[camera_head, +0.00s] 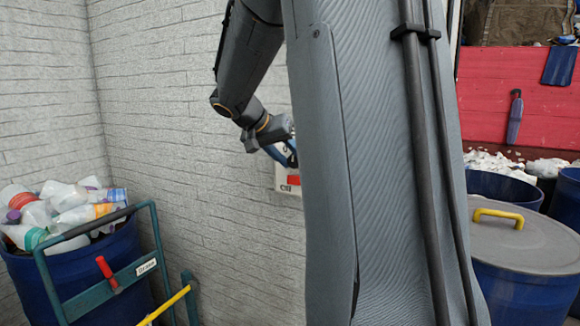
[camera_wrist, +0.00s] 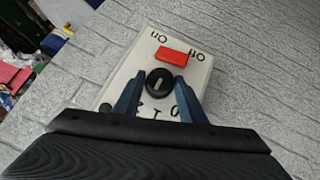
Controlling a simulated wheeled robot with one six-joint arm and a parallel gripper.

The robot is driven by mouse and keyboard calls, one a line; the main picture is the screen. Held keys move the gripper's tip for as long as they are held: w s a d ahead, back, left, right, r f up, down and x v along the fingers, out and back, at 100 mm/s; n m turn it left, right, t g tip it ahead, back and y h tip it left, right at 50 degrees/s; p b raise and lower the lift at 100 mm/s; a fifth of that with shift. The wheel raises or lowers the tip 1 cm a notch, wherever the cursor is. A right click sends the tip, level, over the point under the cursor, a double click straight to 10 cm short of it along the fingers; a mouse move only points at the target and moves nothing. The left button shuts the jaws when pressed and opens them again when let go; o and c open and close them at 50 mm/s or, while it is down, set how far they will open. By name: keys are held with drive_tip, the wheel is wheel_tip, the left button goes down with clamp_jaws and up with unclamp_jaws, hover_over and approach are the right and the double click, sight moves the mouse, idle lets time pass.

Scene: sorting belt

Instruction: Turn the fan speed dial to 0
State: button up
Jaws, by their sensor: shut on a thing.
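The fan control box (camera_wrist: 143,50) is a pale panel on the brick wall; part of it also shows in the head view (camera_head: 284,188). It has a red switch (camera_wrist: 174,56) between the words On and Off, upside down in the wrist view. The black round fan speed dial (camera_wrist: 159,74) has a pale pointer line. Digits sit near it on the gripper side, some partly hidden; 0 and 1 can be read. My gripper (camera_wrist: 160,80) has its two blue fingers shut on the dial, one on each side. In the head view my column hides part of the box.
A blue bin (camera_head: 110,270) full of plastic bottles stands at left, with a green trolley frame (camera_head: 80,242) before it. A lidded blue drum (camera_head: 522,285) stands at right. The wall around the box is clear.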

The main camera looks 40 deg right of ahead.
drive_tip(key=shift+w+a+f+n+g+h+b, duration=0.15)
drive_tip(key=shift+n+g+h+b, duration=0.2)
drive_tip(key=shift+g+b, duration=0.2)
drive_tip(key=shift+w+d+f+n+g+h+b, duration=0.1)
drive_tip(key=shift+n+g+h+b, duration=0.2)
drive_tip(key=shift+g+b, duration=0.2)
drive_tip(key=shift+w+a+f+n+g+h+b, duration=0.1)
drive_tip(key=shift+n+g+h+b, duration=0.3)
drive_tip(key=shift+g, duration=0.2)
drive_tip(key=shift+w+n+g+h+b, duration=0.1)
drive_tip(key=shift+n+g+h+b, duration=0.15)
drive_tip(key=shift+n+g+b, duration=0.25)
drive_tip(key=n+g+h, duration=0.2)
drive_tip(key=n+g+h+b, duration=0.1)
drive_tip(key=shift+f, duration=0.25)
drive_tip(key=o, duration=0.9)
drive_tip(key=shift+a, duration=0.1)
drive_tip(key=b+v, duration=0.2)
drive_tip(key=v, duration=0.5)
drive_tip(key=shift+w+a, duration=0.15)
drive_tip(key=shift+a, duration=0.2)
